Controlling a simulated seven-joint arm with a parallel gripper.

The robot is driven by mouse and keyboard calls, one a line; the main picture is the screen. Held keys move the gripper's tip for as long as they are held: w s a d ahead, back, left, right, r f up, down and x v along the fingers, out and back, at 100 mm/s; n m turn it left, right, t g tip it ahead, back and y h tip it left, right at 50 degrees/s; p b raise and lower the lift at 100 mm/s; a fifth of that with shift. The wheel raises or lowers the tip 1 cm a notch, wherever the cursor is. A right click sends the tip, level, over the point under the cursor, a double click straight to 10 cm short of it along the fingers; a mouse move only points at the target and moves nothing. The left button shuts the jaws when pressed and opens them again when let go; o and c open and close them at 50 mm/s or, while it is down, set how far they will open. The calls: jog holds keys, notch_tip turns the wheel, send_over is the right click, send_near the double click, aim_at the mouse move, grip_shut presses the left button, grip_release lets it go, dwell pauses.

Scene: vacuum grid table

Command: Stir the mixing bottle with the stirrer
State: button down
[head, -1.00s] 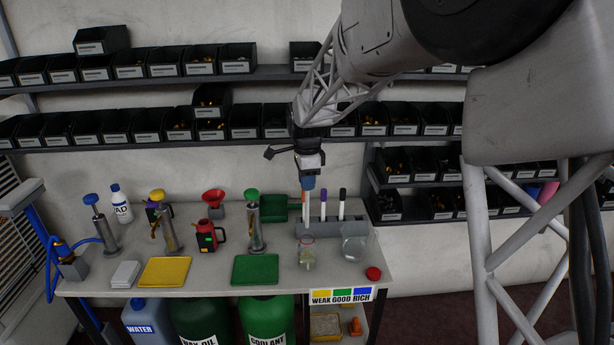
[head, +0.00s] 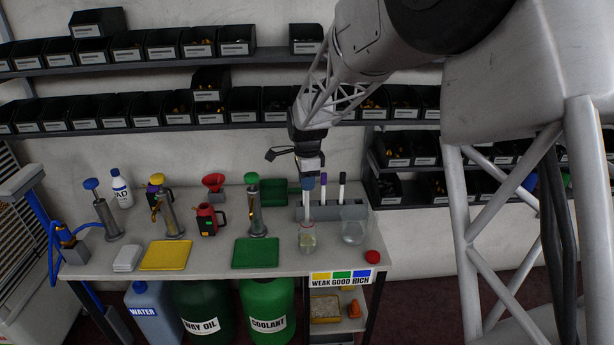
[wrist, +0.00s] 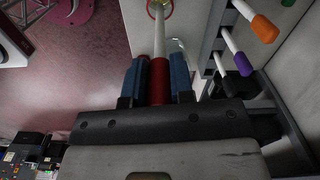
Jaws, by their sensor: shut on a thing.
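My gripper (head: 309,180) is above the right part of the bench, directly over the mixing bottle. In the wrist view its two blue fingers (wrist: 154,82) are shut on the red handle of the stirrer (wrist: 160,85). The stirrer's white rod points down in the head view (head: 307,208), close to vertical. The mixing bottle (head: 307,241) is a small clear container with yellowish liquid, standing upright on the bench. Its red-rimmed mouth (wrist: 151,10) shows at the top of the wrist view, with the rod reaching it. The rod's tip appears inside; its depth is unclear.
A grey rack (head: 351,211) with capped white pens stands close behind. A clear glass beaker (head: 353,229) is just right of the bottle, and a red cap (head: 372,257) lies front right. A green tray (head: 256,253) and pump dispensers (head: 255,220) are to the left.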

aim_at(307, 207)
jog(key=shift+f, duration=4.6)
jog(key=shift+s, duration=0.15)
